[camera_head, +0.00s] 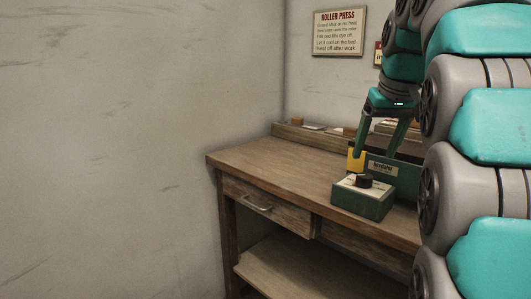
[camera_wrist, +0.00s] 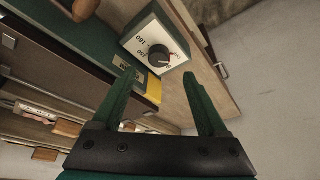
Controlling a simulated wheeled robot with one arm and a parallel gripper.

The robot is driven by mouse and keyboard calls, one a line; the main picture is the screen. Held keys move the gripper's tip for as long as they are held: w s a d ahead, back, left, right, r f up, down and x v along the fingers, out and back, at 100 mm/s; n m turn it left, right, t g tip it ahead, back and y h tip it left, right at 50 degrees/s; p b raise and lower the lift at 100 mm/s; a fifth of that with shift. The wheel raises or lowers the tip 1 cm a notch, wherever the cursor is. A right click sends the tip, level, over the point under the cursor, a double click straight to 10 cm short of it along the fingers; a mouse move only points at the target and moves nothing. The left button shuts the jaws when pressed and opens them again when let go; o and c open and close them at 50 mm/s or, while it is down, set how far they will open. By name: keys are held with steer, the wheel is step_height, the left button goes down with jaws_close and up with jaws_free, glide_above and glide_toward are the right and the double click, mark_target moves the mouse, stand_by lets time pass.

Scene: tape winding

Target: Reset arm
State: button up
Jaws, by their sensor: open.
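My gripper (camera_head: 375,151) is open and empty above the wooden workbench, and its two green fingers also show in the wrist view (camera_wrist: 160,75). A green control box (camera_head: 362,204) with a white top and a black knob (camera_head: 364,181) sits on the bench, in front of the fingers in the head view. The box (camera_wrist: 143,26) and its knob (camera_wrist: 158,54) lie beyond the fingertips in the wrist view. A yellow part (camera_head: 356,161) is close to the left finger in the head view. Whether they touch I cannot tell. My arm hides the bench's right side.
The workbench (camera_head: 260,157) has a drawer with a metal handle (camera_head: 258,206) and a lower shelf (camera_head: 285,272). Small wooden-handled items lie along its back ledge. A "Roller Press" sign (camera_head: 338,32) hangs on the wall. The bench's left top is clear.

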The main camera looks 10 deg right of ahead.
steer(key=s+a+f+g, duration=0.2)
steer(key=s+a+f, duration=0.3)
steer(key=s+f, duration=0.4)
steer(key=s+a+f+g, duration=0.2)
steer(key=s+a+f, duration=0.2)
steer(key=s+f, duration=0.6)
steer(key=s+a+f+n+g, duration=0.1)
steer(key=s+a+f, duration=0.4)
steer(key=s+f, duration=0.5)
step_height(320, 180, down, 5)
steer(key=shift+s+a+r+g, duration=0.1)
steer(key=shift+s+a+g, duration=0.2)
steer(key=shift+g, duration=0.3)
